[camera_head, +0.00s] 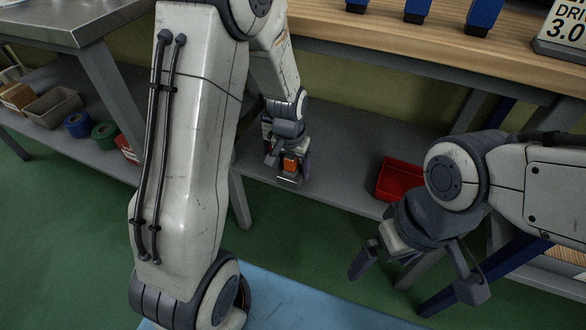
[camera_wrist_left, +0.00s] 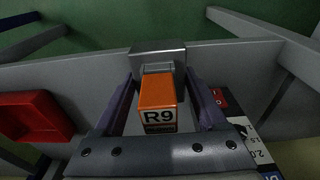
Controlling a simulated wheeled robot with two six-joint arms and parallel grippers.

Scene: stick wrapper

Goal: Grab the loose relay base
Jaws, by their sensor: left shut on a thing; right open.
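My left gripper (camera_head: 288,172) is shut on the relay base, over or just above the grey lower shelf. In the left wrist view an orange block marked R9 (camera_wrist_left: 158,105) sits between the two fingers (camera_wrist_left: 163,92). A grey metal-looking part (camera_wrist_left: 158,52), likely the base, shows beyond the orange block. The orange block also shows small in the head view (camera_head: 291,164). I cannot tell whether the held piece touches the shelf. My right gripper (camera_head: 415,276) is open and empty at the lower right, its fingers wide apart.
A red bin (camera_head: 400,180) stands on the lower shelf (camera_head: 345,168) to the right of my left gripper. A wooden bench top (camera_head: 420,40) lies above, with blue-bodied tools and a sign. Tape rolls (camera_head: 78,125) and trays sit on the left shelf. Table legs stand nearby.

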